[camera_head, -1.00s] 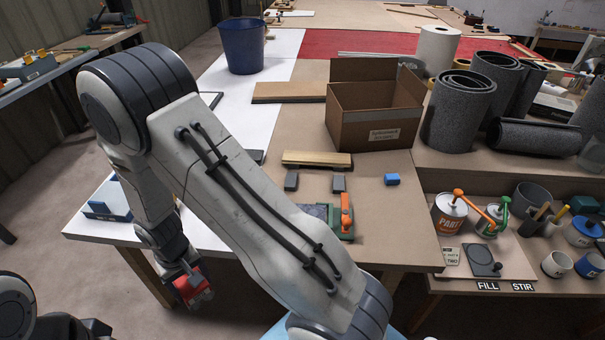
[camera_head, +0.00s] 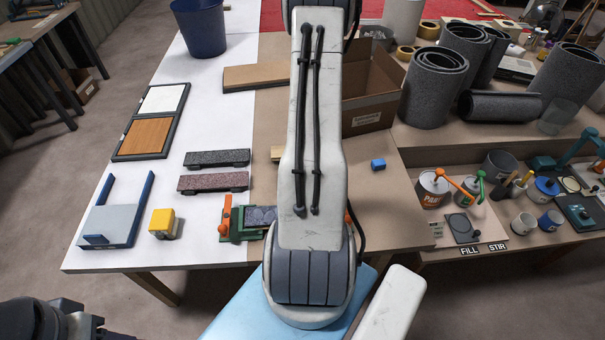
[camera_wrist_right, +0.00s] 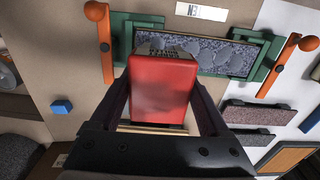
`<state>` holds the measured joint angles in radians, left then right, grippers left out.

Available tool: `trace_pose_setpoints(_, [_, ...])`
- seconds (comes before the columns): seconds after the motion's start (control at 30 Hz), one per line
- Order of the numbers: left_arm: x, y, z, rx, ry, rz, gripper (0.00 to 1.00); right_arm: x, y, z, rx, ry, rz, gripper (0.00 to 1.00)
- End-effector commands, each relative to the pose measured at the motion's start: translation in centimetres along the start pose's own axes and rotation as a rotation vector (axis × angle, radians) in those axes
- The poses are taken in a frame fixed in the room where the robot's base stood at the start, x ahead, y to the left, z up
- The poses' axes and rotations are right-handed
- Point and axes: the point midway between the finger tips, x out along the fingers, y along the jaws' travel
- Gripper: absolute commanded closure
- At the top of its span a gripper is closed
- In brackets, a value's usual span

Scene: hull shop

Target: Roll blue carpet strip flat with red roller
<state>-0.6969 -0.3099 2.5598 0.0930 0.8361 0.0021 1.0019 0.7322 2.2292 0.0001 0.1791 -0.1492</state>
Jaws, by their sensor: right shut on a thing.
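The blue-grey carpet strip (camera_wrist_right: 222,56) lies in a green clamp fixture (camera_wrist_right: 268,66) with orange levers at both ends, and it has lighter patches. In the head view the strip (camera_head: 262,216) shows partly, because my right arm hides its right end. My right gripper (camera_wrist_right: 160,95) is shut on the red roller (camera_wrist_right: 162,88) in the wrist view. The roller overlaps the strip's near edge there; I cannot tell whether they touch. In the head view the gripper and roller are hidden behind my arm.
Maroon (camera_head: 213,181) and dark grey (camera_head: 217,158) strips lie behind the fixture. A yellow block (camera_head: 163,223) and grey-blue holder (camera_head: 115,216) stand at left. A cardboard box (camera_head: 372,100), small blue block (camera_head: 378,164) and carpet rolls (camera_head: 434,87) are at right.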

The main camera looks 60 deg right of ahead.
Motion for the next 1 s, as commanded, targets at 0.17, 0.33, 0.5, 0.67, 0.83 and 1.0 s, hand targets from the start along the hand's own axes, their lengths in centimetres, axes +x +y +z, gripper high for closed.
trace_pose_setpoints(0.17, [-0.3,0.0,0.0,0.000,0.000,0.000,0.50,-0.3,0.4,0.2,0.015,0.001,0.000,1.00])
trace_pose_setpoints(0.33, [-0.2,0.0,0.0,0.000,0.000,0.000,0.50,-0.3,-1.4,0.2,0.004,0.000,0.000,1.00])
trace_pose_setpoints(0.5, [-0.1,0.0,0.0,0.000,0.000,0.000,0.50,-0.3,-3.6,0.2,0.002,0.001,0.000,1.00])
trace_pose_setpoints(0.67, [-0.1,0.0,0.0,0.000,0.000,0.000,0.50,-0.3,-5.5,0.2,0.003,0.001,0.000,1.00])
trace_pose_setpoints(0.83, [0.0,0.0,0.0,0.000,0.000,0.000,0.50,-0.3,-7.4,0.1,0.005,0.001,0.000,1.00])
trace_pose_setpoints(1.0, [0.1,0.0,0.0,0.000,0.000,0.000,0.50,-0.3,-9.4,0.1,0.008,0.003,0.000,1.00])
